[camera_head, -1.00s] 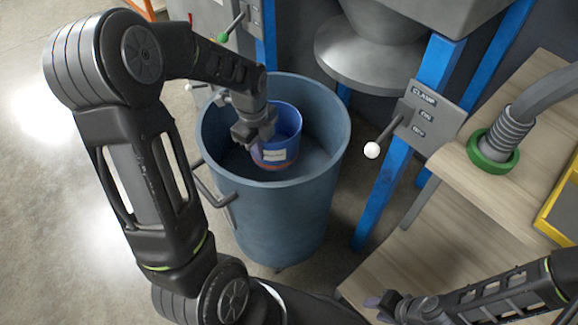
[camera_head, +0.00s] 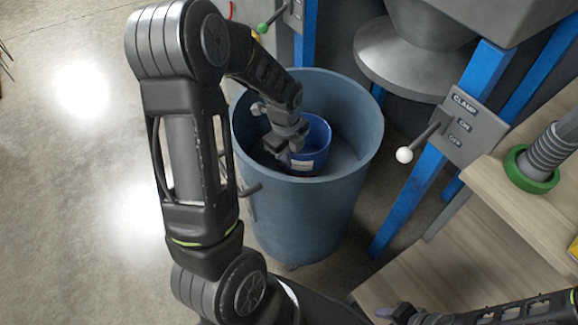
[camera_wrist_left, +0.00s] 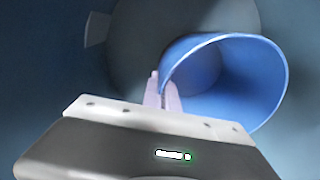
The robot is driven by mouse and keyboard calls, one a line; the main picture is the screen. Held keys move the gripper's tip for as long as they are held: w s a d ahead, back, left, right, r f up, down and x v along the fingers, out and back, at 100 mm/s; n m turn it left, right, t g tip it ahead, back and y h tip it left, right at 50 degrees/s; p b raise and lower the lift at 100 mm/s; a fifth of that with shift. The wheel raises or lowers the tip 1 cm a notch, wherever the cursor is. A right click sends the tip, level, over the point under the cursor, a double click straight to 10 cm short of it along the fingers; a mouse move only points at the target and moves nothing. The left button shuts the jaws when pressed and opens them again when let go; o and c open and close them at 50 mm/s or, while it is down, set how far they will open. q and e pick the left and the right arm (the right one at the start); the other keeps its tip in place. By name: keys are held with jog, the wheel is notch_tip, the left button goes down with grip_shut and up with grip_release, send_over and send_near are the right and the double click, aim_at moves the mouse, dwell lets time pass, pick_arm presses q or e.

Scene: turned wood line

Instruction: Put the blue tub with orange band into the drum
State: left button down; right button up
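The blue tub (camera_head: 318,142) is inside the blue-grey drum (camera_head: 305,215), below the drum's rim. A white label shows on its side. Its orange band is not visible now. My left gripper (camera_head: 285,150) reaches down into the drum at the tub's left side. In the left wrist view its two fingers (camera_wrist_left: 163,95) are close together on the edge of the tub (camera_wrist_left: 235,85), whose open mouth faces right. Whether the tub touches the drum's floor cannot be told. My right gripper (camera_head: 388,312) is at the bottom edge, its fingers too small to read.
A grey clamp panel (camera_head: 465,125) with a white-knobbed lever (camera_head: 404,155) stands right of the drum on a blue post (camera_head: 410,195). A grey cone-shaped hopper (camera_head: 400,60) is behind. Wooden shelves (camera_head: 440,250) are at right. Open floor lies to the left.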

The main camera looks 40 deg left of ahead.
pick_arm(q)
jog(key=shift+f+b, duration=0.45)
jog(key=shift+f, duration=1.4)
jog(key=shift+f, duration=0.1)
jog(key=c, duration=2.1)
grip_release()
jog(key=o, duration=0.5)
jog(key=shift+c, duration=0.2)
jog(key=shift+r, duration=0.2)
notch_tip(320, 180, up, 12)
jog(key=p, duration=0.2)
jog(key=shift+s+p, duration=0.35)
